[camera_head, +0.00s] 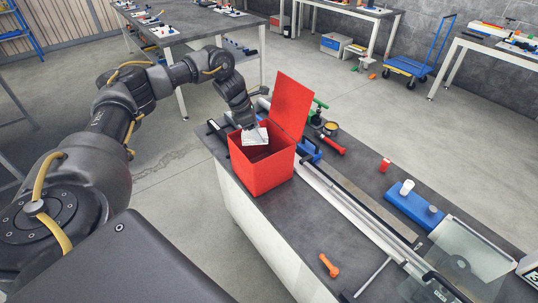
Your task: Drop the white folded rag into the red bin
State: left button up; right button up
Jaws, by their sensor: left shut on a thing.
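The red bin (262,172) stands on the near left end of the workbench, with its lid (291,104) raised at the back right. My left gripper (247,127) reaches down over the bin's open top and is shut on the white folded rag (255,136). The rag shows at the bin's mouth, below the gripper; how deep it sits is hard to tell. The gripper's fingertips are partly hidden by the rag and the arm. My right gripper is not in view.
The dark-topped workbench (352,192) also bears a red-handled tool (331,144), a blue holder (412,208), a red cylinder (385,164), an orange piece (328,265) and a glass-like panel (470,252). A long rail runs beside the bin. Other tables and a blue cart (409,67) stand farther back.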

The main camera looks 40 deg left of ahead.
pick_arm(q)
jog(key=o, duration=1)
jog(key=shift+o, duration=0.2)
jog(key=shift+r, duration=0.1)
jog(key=shift+s+a+r, duration=0.1)
jog(key=shift+a+r, duration=0.05)
jog(key=shift+r, duration=0.1)
jog(key=b+v, duration=0.2)
jog(key=v, duration=0.2)
jog(key=shift+a+r, duration=0.1)
jog(key=shift+r, duration=0.1)
jog(key=v, duration=0.5)
jog(key=shift+s+r, duration=0.2)
jog(key=shift+r, duration=0.15)
